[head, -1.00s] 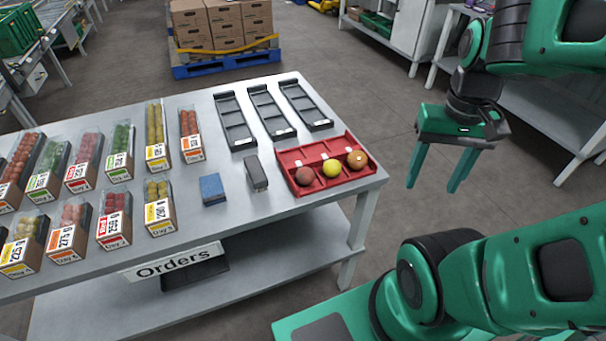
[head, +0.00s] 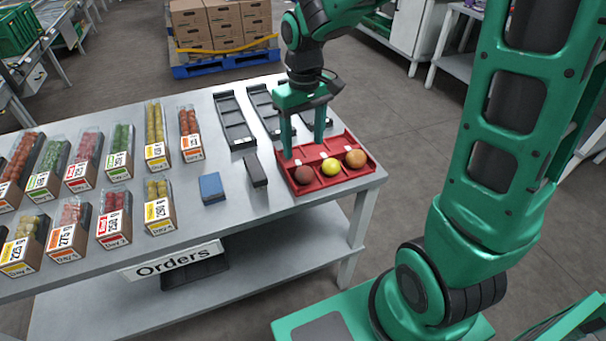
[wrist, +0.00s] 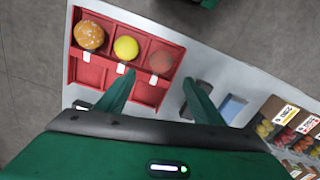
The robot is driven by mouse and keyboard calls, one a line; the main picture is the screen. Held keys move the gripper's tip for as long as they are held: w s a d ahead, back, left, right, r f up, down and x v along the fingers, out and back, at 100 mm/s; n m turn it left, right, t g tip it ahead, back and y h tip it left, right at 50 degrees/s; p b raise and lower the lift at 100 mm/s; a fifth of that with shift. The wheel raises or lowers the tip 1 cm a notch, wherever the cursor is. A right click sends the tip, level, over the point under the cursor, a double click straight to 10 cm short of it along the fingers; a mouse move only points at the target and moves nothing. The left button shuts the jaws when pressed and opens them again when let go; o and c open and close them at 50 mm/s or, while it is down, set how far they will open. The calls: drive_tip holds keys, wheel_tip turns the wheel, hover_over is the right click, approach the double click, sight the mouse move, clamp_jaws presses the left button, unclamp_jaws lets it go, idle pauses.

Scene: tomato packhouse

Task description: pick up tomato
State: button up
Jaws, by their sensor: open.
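A red compartment tray (head: 334,178) sits at the right end of the table. It holds a dark red round tomato (head: 311,172) on the left, a yellow one (head: 331,167) in the middle and an orange one (head: 355,158) on the right, each in its own compartment. In the wrist view the orange one (wrist: 89,35), the yellow one (wrist: 126,48) and the dark red one (wrist: 160,62) show ahead of the fingers. My gripper (head: 304,152) is open and empty above the back part of the tray. It also shows in the wrist view (wrist: 158,95).
Black trays (head: 235,120) lie behind the red tray. A dark block (head: 256,170) and a blue block (head: 211,188) lie left of it. Several labelled tomato packs (head: 159,208) fill the table's left. The table's front right edge is close to the tray.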

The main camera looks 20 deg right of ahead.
sight(304, 168)
drive_tip(key=f, duration=0.9)
drive_tip(key=shift+s, duration=0.25)
drive_tip(key=shift+c, duration=0.3)
drive_tip(key=c, duration=0.8)
